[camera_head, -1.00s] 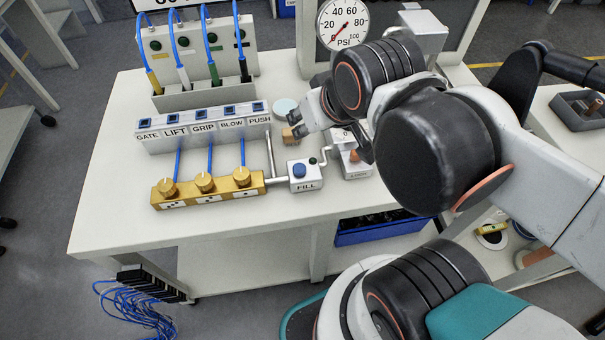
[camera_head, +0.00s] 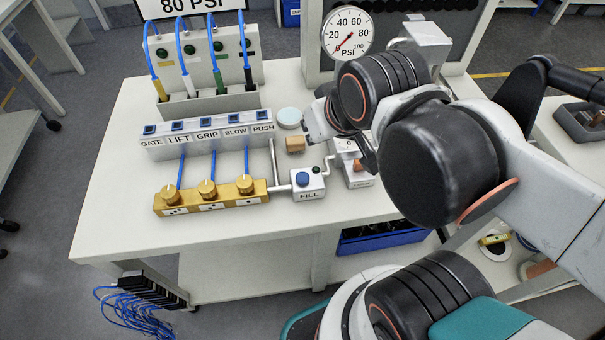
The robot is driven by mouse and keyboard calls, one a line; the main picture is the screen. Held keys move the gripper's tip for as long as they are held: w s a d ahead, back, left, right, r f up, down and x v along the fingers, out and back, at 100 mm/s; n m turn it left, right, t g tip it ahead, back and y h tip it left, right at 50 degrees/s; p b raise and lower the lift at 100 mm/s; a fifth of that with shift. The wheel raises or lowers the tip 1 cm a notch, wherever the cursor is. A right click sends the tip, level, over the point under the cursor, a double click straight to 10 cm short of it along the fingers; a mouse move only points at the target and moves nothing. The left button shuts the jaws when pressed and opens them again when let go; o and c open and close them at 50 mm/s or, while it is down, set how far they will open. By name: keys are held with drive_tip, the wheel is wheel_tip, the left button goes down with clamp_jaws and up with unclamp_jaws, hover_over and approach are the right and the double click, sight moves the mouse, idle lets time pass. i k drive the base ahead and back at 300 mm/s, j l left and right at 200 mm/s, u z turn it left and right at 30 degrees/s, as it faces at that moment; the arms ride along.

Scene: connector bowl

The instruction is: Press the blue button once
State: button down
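The blue button (camera_head: 302,179) is a round cap on top of a small light box labelled FILL (camera_head: 308,190). It stands at the front of the white table, right of the gold valve block. It looks raised and nothing covers it. My gripper (camera_head: 308,122) is beyond the button, close to a small tan block (camera_head: 295,144). It is apart from the button. My arm's dark links hide most of the gripper, and its fingers are too small and covered to read.
A gold block with three knobs (camera_head: 211,196) is left of the FILL box. Behind it is a row of labelled blue switches (camera_head: 207,130). A lever box (camera_head: 357,172) stands to the right. A PSI gauge (camera_head: 347,32) is at the back. The white table front (camera_head: 130,225) is clear.

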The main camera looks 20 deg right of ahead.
sight(301, 178)
drive_tip(key=k+j+z, duration=0.15)
drive_tip(key=j, duration=0.3)
drive_tip(key=k+j+z, duration=0.15)
drive_tip(key=j, duration=0.35)
drive_tip(key=k+j+z, duration=0.15)
drive_tip(key=k+j, duration=0.15)
drive_tip(key=k+j+z, duration=0.15)
drive_tip(key=j, duration=0.35)
drive_tip(key=k, duration=0.1)
